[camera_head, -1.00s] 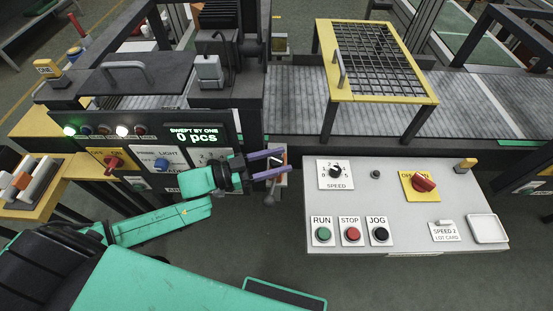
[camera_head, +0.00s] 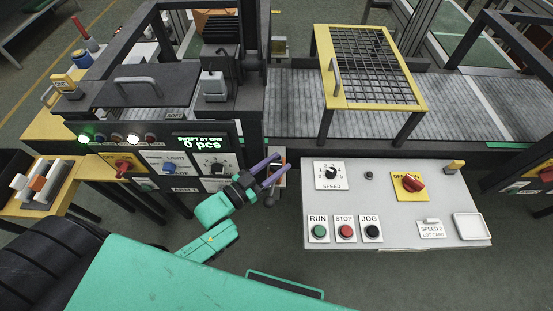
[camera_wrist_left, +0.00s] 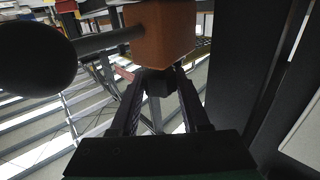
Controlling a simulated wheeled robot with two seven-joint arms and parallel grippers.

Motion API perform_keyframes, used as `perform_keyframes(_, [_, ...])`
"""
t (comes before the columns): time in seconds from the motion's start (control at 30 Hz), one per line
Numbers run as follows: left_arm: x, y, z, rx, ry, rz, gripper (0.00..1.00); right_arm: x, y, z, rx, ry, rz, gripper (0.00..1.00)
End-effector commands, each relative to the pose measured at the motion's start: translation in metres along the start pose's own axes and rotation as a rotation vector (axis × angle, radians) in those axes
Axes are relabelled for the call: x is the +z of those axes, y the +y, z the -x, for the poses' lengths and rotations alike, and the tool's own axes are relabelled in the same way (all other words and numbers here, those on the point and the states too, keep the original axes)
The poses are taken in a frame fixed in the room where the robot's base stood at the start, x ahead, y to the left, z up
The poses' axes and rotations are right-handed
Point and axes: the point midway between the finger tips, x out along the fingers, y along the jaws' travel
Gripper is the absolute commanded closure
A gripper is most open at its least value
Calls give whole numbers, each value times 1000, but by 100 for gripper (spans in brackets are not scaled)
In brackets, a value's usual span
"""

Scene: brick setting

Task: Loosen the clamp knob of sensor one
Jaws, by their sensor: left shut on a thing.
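The sensor bracket with the clamp (camera_head: 280,181) stands at the right end of the left machine's front panel, small and partly hidden by my gripper in the head view. My left gripper (camera_head: 279,163) reaches it from the lower left, its purple fingers slanting up to the right. In the left wrist view, the fingers (camera_wrist_left: 159,85) are shut on a small dark knob (camera_wrist_left: 158,82). The knob sits just below an orange-brown block (camera_wrist_left: 160,32). A rod with a large dark round end (camera_wrist_left: 35,55) extends left from the block. My right gripper is not in view.
A grey control console (camera_head: 395,205) with buttons and dials stands to the right. The machine panel (camera_head: 150,160) is close on the left. A conveyor (camera_head: 300,105) with a yellow-framed mesh guard (camera_head: 372,65) runs behind. Floor shows between panel and console.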

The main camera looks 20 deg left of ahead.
Motion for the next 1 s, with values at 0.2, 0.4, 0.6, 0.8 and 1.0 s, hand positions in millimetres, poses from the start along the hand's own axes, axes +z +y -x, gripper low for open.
perform_keyframes(0.2, [0,0,0,-4,0,-2,100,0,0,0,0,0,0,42])
perform_keyframes(0.4, [0,0,0,-3,1,-2,42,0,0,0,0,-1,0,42])
perform_keyframes(0.6, [0,0,0,-2,1,-1,42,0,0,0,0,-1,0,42])
perform_keyframes(0.8, [1,0,2,-2,0,-1,42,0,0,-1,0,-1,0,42])
perform_keyframes(1.0, [4,1,29,-2,-4,0,42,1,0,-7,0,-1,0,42])
